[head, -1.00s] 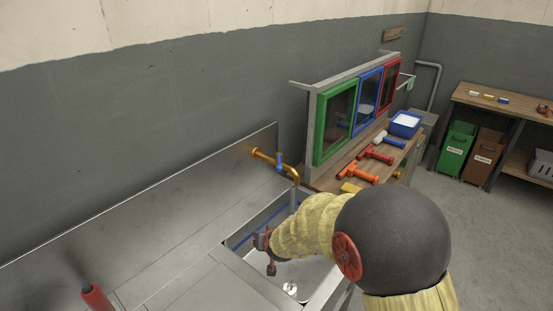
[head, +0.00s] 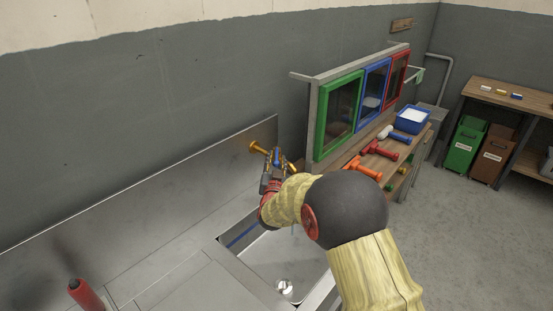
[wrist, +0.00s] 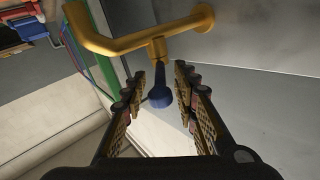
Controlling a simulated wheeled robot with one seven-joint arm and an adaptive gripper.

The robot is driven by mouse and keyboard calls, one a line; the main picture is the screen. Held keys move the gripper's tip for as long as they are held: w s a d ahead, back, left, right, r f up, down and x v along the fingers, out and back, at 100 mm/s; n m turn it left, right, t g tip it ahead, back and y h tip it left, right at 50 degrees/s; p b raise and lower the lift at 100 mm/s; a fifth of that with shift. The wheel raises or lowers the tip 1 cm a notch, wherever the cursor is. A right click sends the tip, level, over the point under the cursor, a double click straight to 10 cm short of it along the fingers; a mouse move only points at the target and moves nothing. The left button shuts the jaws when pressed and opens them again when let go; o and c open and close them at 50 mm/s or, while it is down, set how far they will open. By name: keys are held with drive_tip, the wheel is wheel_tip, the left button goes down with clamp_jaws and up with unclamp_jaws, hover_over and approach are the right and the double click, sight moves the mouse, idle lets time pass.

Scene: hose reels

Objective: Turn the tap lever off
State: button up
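The brass tap (head: 259,148) comes out of the metal splashback above the sink. It also shows in the wrist view (wrist: 130,43), with its wall flange at the upper right and its spout at the upper left. The blue tap lever (wrist: 160,92) hangs from the tap body, and its round end lies between my fingers in the picture. My gripper (wrist: 158,100) is open, with a finger on each side of the lever and a visible gap to both. In the head view my gripper (head: 273,175) is at the tap and partly covers it and the lever (head: 277,156).
The steel sink (head: 270,262) lies below my arm. A red cylinder (head: 86,296) stands on the counter at the lower left. A green, blue and red framed panel (head: 340,107) rises right of the tap, beside a bench with hammers (head: 366,167) and a blue tub (head: 411,121).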

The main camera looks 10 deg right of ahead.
drive_tip(key=shift+x, duration=1.3)
drive_tip(key=shift+c, duration=0.8)
clamp_jaws()
